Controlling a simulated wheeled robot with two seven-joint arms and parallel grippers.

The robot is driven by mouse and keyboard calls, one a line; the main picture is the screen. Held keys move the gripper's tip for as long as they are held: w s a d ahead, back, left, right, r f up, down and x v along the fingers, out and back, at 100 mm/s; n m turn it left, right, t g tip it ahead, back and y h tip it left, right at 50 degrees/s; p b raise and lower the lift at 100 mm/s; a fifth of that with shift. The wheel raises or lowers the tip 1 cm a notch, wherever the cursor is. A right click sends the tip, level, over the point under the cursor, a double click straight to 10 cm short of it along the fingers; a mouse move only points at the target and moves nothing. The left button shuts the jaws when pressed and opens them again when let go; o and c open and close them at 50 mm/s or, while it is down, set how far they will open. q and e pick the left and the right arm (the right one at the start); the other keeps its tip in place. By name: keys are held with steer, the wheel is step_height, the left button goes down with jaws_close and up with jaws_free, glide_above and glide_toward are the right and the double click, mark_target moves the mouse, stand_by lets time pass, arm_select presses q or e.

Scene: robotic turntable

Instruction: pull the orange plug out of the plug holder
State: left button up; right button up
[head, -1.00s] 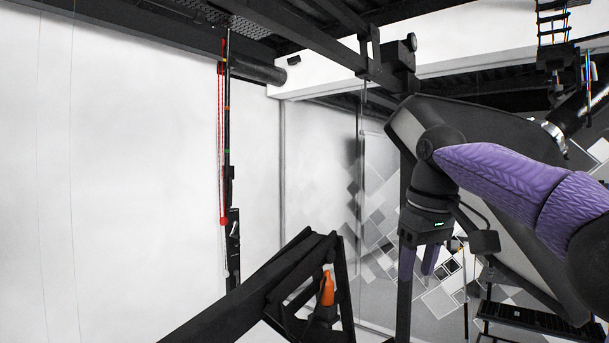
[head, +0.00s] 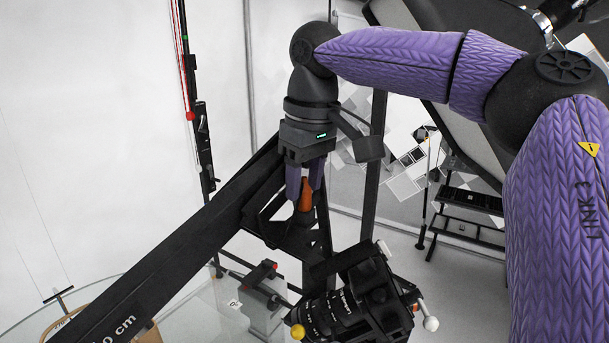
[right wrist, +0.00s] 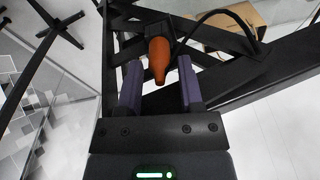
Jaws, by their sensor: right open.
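The orange plug (head: 306,194) stands in the dark plug holder (head: 292,238) at the end of the black beam. My right gripper (head: 303,196) is at the plug with its purple fingers pointing down, one finger partly covering the plug in the head view. In the right wrist view the plug (right wrist: 159,58) lies between the two open fingers (right wrist: 160,85), with a visible gap on each side. The fingers do not appear to touch it. The plug's base meets the black holder frame (right wrist: 132,45). My left gripper is not in view.
A long black beam (head: 165,260) runs from the lower left to the holder. A black camera (head: 350,300) with a lens stands just below and right of the holder. A glass table (head: 205,310) lies below. A black stand (head: 470,215) is at the right.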

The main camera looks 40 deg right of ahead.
mark_target(302, 184)
jaws_close()
steer(key=shift+r, duration=2.05)
steer(key=shift+d, duration=0.1)
